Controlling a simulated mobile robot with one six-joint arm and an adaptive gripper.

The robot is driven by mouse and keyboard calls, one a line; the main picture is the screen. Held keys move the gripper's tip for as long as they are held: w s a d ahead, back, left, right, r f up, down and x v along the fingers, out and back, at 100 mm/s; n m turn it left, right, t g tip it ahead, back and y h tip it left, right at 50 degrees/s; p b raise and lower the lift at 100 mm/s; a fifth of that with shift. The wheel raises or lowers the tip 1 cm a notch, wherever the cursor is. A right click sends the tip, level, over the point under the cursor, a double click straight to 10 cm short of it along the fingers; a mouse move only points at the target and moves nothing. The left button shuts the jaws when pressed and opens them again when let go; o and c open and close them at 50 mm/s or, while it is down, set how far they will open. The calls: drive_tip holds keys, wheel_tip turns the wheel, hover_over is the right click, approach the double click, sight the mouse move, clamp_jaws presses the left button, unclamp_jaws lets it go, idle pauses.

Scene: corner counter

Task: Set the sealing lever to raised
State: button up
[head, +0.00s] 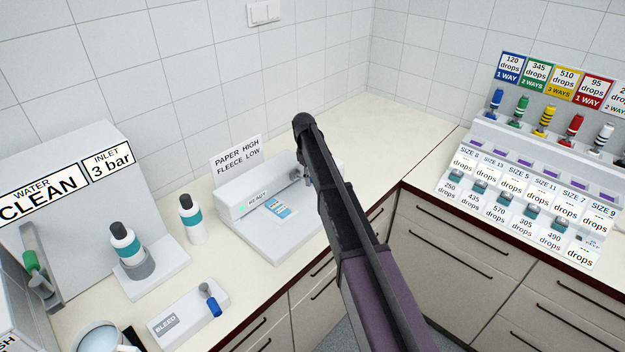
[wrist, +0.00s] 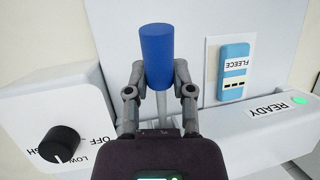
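The sealing lever (wrist: 156,57), a blue cylindrical handle on a thin pale rod, stands up in the wrist view in front of the white sealer (wrist: 280,130). My gripper (wrist: 159,70) has a finger on each side of the handle's lower part, and both fingertips appear to touch it. In the head view the sealer (head: 262,232) stands on the counter. My arm hides the lever there, and my gripper (head: 303,122) shows only from behind. The lever's lower end is hidden behind my gripper.
A black dial (wrist: 60,146) with OFF and LOW marks sits left of the lever. A blue FLEECE pouch (wrist: 234,72) lies on the sealer, near a green READY light (wrist: 300,100).

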drive_tip(key=o, duration=0.5)
drive_tip(key=shift+a, duration=0.15)
drive_tip(key=shift+c, duration=0.2)
drive_tip(key=shift+c, duration=0.2)
